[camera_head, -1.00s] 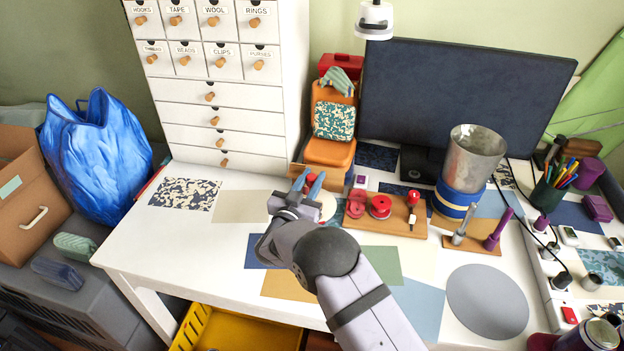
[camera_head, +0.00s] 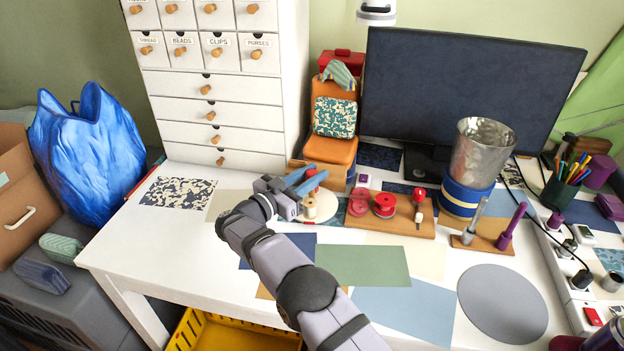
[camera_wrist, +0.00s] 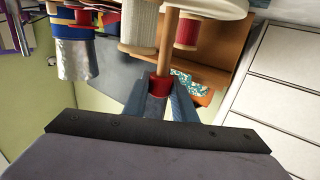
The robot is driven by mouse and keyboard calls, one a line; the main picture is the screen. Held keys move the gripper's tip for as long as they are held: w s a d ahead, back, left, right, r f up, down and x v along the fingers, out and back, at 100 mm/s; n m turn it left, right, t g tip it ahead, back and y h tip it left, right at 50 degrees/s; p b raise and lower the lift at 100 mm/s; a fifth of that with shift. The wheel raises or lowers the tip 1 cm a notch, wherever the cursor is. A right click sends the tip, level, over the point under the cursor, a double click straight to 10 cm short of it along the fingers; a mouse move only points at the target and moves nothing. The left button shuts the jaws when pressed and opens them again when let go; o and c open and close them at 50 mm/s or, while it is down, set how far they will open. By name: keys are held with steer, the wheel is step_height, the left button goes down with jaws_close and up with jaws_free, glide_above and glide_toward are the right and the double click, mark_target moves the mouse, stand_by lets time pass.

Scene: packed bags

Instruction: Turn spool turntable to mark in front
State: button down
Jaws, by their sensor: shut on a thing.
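The spool turntable is a cream disc (camera_head: 327,205) near the middle of the table, with a wooden post (camera_wrist: 170,50) at its centre. A cream spool (camera_head: 309,208) stands on it; in the wrist view a large cream spool (camera_wrist: 138,25) and a red spool (camera_wrist: 187,32) show beside the post. My gripper (camera_head: 314,179), with blue fingers, is over the disc. It is shut on a red knob (camera_wrist: 159,84) at the post's end, between the fingertips. My gripper and wrist hide part of the disc. I cannot make out a mark.
The table's front left (camera_head: 150,240) is clear.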

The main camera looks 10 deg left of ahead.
steer(key=shift+r, duration=0.15)
steer(key=c, duration=1.5)
jaws_free()
steer(key=shift+o, duration=0.2)
steer(key=shift+s+a, duration=0.45)
steer(key=shift+s, duration=0.1)
steer(key=shift+b+v, duration=0.3)
steer(key=shift+v, duration=2.65)
steer(key=shift+d, duration=0.1)
